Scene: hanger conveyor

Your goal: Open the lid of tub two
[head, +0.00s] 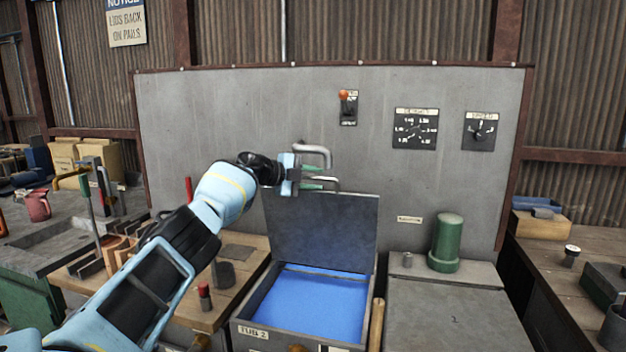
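Tub two (253,331), marked TUB 2, is a grey box with a blue interior (318,304). Its dark grey lid (322,232) stands raised, close to upright, at the tub's back edge. My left gripper (313,177) is at the lid's top edge, its green fingertips apart, one above the other. Bent grey bars show beside the fingertips; the lower one is close to the lid's top edge. I cannot tell whether the fingers touch it. My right gripper is not in view.
A grey panel (250,110) stands behind, with an orange-tipped switch (345,100) and two dials. A green cylinder (446,242) stands on the closed grey surface (445,315) right of the tub. Left, a wooden bench (190,314) carries tools, including a red-topped piece (204,292).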

